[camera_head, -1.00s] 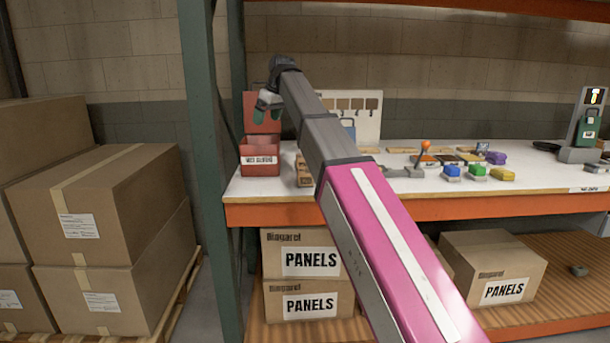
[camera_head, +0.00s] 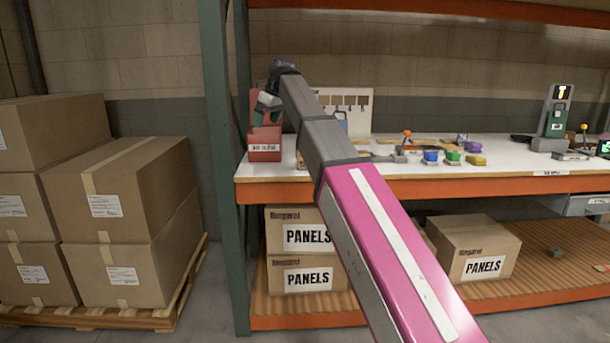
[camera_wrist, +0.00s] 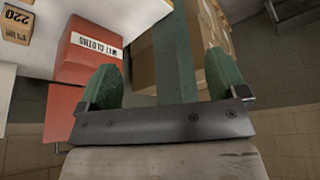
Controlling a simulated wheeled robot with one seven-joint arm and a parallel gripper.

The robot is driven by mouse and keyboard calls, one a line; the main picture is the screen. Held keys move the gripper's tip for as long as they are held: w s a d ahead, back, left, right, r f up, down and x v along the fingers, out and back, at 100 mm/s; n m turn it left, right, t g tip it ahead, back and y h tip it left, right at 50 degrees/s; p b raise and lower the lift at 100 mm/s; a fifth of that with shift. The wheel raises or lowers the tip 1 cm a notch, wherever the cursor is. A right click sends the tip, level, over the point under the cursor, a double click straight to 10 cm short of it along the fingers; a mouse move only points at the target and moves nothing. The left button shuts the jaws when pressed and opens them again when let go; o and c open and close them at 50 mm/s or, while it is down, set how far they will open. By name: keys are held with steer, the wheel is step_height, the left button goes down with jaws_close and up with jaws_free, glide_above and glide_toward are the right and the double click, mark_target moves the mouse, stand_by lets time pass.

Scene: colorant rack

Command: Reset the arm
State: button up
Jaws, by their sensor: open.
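My arm reaches from the lower right up and left in the head view, with my gripper (camera_head: 266,106) at its far end, in front of the red bin at the bench's left end. In the wrist view my gripper (camera_wrist: 158,85) shows two green fingers spread wide apart. Nothing is between them except the green rack post (camera_wrist: 173,50) in the background. The red bin (camera_wrist: 84,52), with a white label reading "WET CLOTHS", is to the left of the fingers. It also shows in the head view (camera_head: 265,152), partly hidden behind my gripper.
The white bench top (camera_head: 390,168) holds several small coloured blocks and a device (camera_head: 553,112) with a screen at right. A green post (camera_head: 222,180) stands left of the bench. Stacked cartons (camera_head: 120,195) fill the left. Boxes labelled PANELS (camera_head: 306,240) lie on the lower shelf.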

steer(key=s+d+f+m+h, duration=0.15)
steer(key=d+f, duration=0.35)
steer(key=f, duration=0.6)
steer(key=s+d+f+m, duration=0.1)
steer(key=d+f+m, duration=0.2)
steer(key=d+f, duration=0.5)
steer(key=s+d+f+m+h, duration=0.1)
steer(key=s+d+f+m, duration=0.15)
steer(key=f, duration=1.05)
steer(key=s+d+f+m+g, duration=0.1)
steer(key=s+d+f+m, duration=0.1)
steer(key=s+d+f, duration=0.6)
steer(key=s+d+f+m+g+h, duration=0.1)
steer(key=s+d+f+m, duration=0.2)
steer(key=s+d+f, duration=0.5)
steer(key=s+f, duration=0.3)
steer(key=f, duration=0.5)
steer(key=shift+d+f, duration=0.2)
steer(key=shift+d, duration=0.1)
steer(key=shift+s, duration=0.1)
